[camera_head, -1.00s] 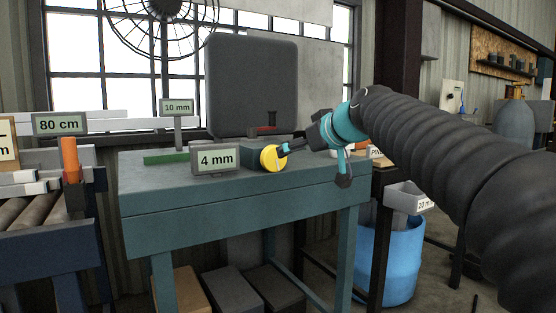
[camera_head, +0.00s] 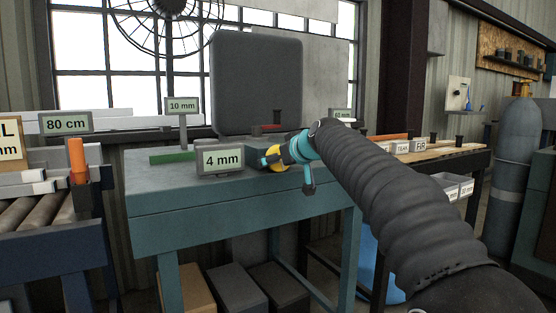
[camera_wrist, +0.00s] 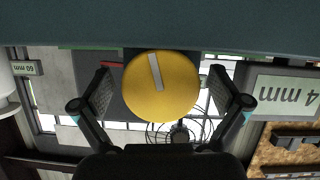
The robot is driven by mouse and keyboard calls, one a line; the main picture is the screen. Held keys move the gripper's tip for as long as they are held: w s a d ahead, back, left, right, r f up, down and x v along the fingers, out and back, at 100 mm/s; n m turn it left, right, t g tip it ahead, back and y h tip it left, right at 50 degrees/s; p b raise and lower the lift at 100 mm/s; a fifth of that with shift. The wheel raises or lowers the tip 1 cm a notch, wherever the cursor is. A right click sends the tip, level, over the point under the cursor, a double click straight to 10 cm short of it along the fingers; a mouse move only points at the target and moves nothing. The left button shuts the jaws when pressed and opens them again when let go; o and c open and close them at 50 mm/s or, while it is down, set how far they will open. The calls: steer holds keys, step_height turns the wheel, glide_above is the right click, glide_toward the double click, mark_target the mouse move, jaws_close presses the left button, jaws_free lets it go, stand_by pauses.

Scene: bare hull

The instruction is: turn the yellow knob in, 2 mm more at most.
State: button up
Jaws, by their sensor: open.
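The yellow knob (camera_head: 274,151) sits on the front of a dark box at the right of the teal bench top, partly hidden by my gripper in the head view. The wrist view shows its round face (camera_wrist: 162,90) with a pale, slightly tilted mark. My gripper (camera_wrist: 160,76) is open, one finger on each side of the knob, with gaps showing. In the head view my gripper (camera_head: 279,156) is right at the knob. A grey display (camera_head: 220,160) beside the knob reads 4 mm; it shows upside down in the wrist view (camera_wrist: 286,97).
A 10 mm sign (camera_head: 182,106) stands behind on the bench (camera_head: 160,207), near a green strip (camera_head: 175,157). A large dark panel (camera_head: 256,80) rises behind the knob. A blue bin (camera_head: 384,270) stands below right.

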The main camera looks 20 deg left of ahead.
steer(key=shift+w+a, duration=0.1)
steer(key=shift+a, duration=0.05)
steer(key=c, duration=1.2)
steer(key=shift+m+g+y+p, duration=0.35)
steer(key=shift+m+g, duration=0.25)
steer(key=shift+m, duration=0.5)
steer(key=o, duration=1.2)
steer(key=v, duration=1.2)
